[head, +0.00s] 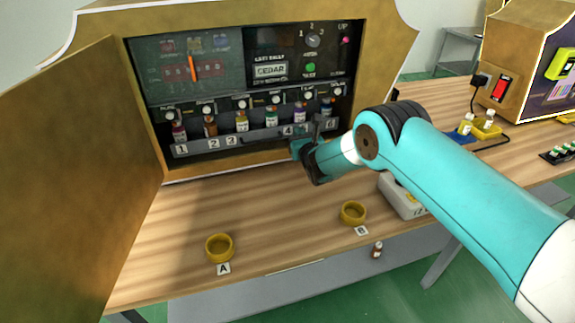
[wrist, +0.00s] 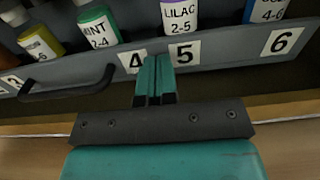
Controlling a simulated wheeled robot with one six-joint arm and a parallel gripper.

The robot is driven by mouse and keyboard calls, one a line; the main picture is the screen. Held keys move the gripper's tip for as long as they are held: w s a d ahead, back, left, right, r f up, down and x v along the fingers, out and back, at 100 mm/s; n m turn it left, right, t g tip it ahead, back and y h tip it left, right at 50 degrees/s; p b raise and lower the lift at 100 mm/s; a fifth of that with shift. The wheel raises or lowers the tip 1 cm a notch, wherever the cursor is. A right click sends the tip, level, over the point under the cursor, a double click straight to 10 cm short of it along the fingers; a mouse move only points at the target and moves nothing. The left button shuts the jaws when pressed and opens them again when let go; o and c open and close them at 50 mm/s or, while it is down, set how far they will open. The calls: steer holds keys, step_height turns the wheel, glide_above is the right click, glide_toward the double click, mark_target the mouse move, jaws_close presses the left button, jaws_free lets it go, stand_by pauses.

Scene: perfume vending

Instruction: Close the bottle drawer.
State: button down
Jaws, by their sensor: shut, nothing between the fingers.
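The bottle drawer (head: 200,145) has a grey front with labels 1 to 6 and sits low in the wooden cabinet. Several small bottles with coloured labels stand in a row behind its front. In the wrist view the drawer front (wrist: 222,52) crosses the upper part, with a dark bar handle (wrist: 68,86) at left. My gripper (head: 302,145) is at the drawer's right half. Its teal fingers (wrist: 155,64) are shut and empty, in front of the panel between labels 4 and 5, right of the handle. I cannot tell whether they touch the panel.
The cabinet's wooden door (head: 80,180) stands open at left. Two yellow ring holders, A (head: 219,248) and B (head: 353,213), sit on the wooden table. A white box (head: 400,196) is partly behind my arm.

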steer(key=p+v, duration=0.4)
steer(key=v, duration=0.5)
steer(key=shift+s, duration=0.45)
steer(key=shift+s+d, duration=0.3)
steer(key=shift+s, duration=0.4)
steer(key=shift+r, duration=0.1)
steer(key=w+d+r+m+g+h, duration=0.2)
steer(key=d+r+m+h, duration=0.2)
steer(key=r+m, duration=0.6)
steer(key=s+d+r+m+g, duration=0.3)
steer(key=s+r+m+g, duration=0.25)
steer(key=m, duration=0.55)
steer(key=s+r+m+g+y, duration=0.1)
steer(key=s+r+m+g, duration=0.2)
steer(key=s, duration=0.9)
steer(key=s+r+m+g+y, duration=0.1)
steer(key=s+r+m+g, duration=0.2)
steer(key=s, duration=0.9)
steer(key=s+r+m+g+y, duration=0.1)
steer(key=s+r+m+g, duration=0.3)
steer(key=s, duration=0.9)
step_height(320, 180, up, 3)
steer(key=shift+a+m, duration=0.2)
steer(key=shift+m, duration=0.3)
steer(key=shift+s, duration=0.1)
